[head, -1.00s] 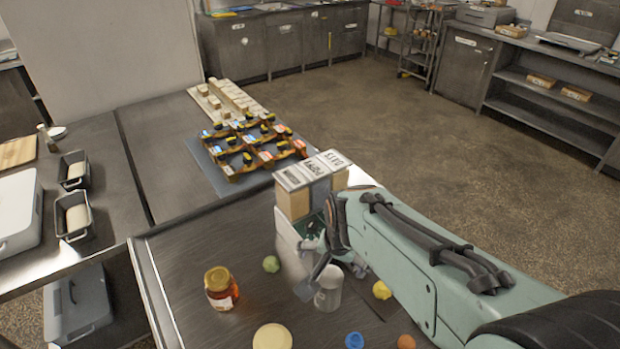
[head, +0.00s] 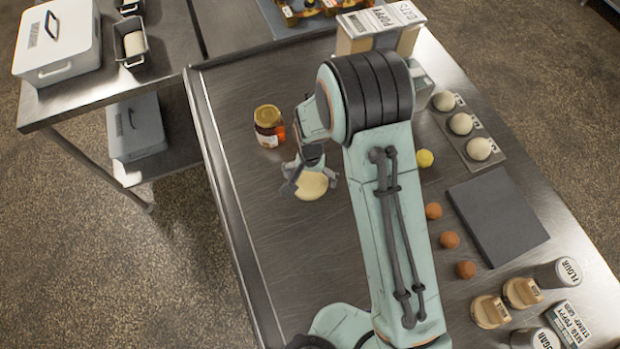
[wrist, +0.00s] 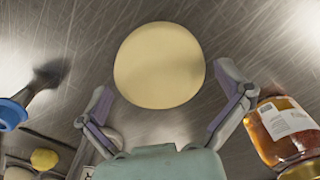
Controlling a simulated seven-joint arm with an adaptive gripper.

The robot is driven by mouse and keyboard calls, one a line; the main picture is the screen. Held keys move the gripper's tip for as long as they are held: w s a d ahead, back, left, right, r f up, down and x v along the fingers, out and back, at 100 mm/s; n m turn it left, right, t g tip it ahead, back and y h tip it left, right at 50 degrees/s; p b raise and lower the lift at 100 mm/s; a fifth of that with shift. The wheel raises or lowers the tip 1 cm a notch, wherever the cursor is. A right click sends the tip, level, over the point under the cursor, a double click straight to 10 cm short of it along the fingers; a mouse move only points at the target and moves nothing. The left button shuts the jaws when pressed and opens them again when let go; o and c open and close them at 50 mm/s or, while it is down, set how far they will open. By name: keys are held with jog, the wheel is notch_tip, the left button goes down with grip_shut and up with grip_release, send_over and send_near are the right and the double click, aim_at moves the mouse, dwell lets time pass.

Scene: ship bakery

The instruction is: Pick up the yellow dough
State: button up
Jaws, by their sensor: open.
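A large round pale-yellow dough (head: 313,187) lies on the metal table, partly under my gripper (head: 310,181) in the head view. In the wrist view the same pale-yellow dough (wrist: 160,66) shows as a smooth disc ahead of and between my open gripper's fingers (wrist: 166,98). The fingers stand apart at its sides and hold nothing. A smaller bright yellow ball (head: 425,158) lies right of my arm, and a yellow ball also shows at the lower left of the wrist view (wrist: 44,159).
A honey-coloured jar (head: 268,127) stands close to my gripper. A blue-ended object (wrist: 12,112) is left in the wrist view. Several brown balls (head: 450,240), a dark board (head: 497,216) and a tray of pale balls (head: 478,149) lie right of my arm. The table's front left is clear.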

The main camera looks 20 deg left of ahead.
jog(key=c, duration=1.1)
jog(key=shift+o, duration=0.2)
